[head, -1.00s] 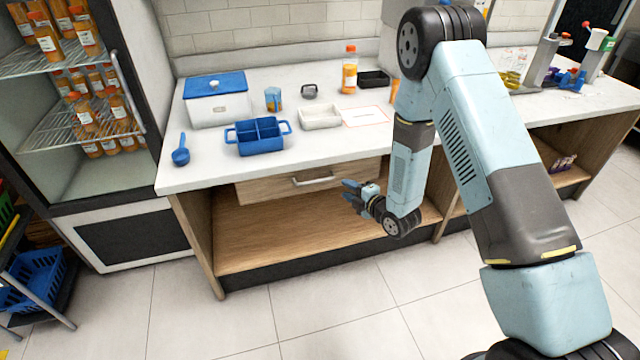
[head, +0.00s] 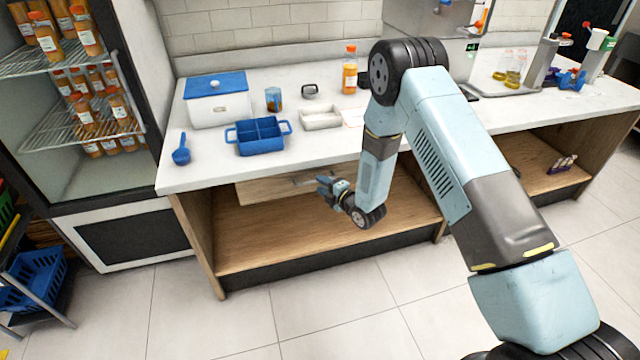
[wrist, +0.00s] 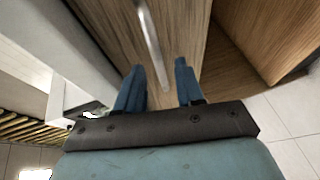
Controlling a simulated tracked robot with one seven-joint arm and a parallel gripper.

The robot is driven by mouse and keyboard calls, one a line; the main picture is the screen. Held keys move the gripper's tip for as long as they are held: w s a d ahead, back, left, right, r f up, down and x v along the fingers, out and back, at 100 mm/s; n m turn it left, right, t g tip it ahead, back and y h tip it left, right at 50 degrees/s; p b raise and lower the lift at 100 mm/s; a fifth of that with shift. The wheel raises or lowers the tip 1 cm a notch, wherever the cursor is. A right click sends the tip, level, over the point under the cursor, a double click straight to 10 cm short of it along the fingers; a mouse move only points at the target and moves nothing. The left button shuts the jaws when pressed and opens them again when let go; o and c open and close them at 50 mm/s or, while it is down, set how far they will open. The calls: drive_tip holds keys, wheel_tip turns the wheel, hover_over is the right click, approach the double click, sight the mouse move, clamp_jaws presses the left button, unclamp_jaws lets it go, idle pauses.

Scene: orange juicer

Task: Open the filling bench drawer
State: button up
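The filling bench drawer (head: 265,190) is a wooden front under the white worktop, and it looks shut. Its metal bar handle (head: 305,181) is partly hidden behind my gripper (head: 326,190) in the head view. In the wrist view the handle (wrist: 152,45) runs upward from just ahead of the gap between my two blue fingers.
On the worktop (head: 220,165) stand a blue divided tub (head: 258,146), a white box with a blue lid (head: 217,108), a blue spoon (head: 181,152) and a juice bottle (head: 350,72). An open wooden shelf (head: 290,235) lies below the drawer. Floor in front is clear.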

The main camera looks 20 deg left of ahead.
drive_tip(key=shift+x, duration=1.35)
clamp_jaws()
drive_tip(key=shift+d, duration=0.15)
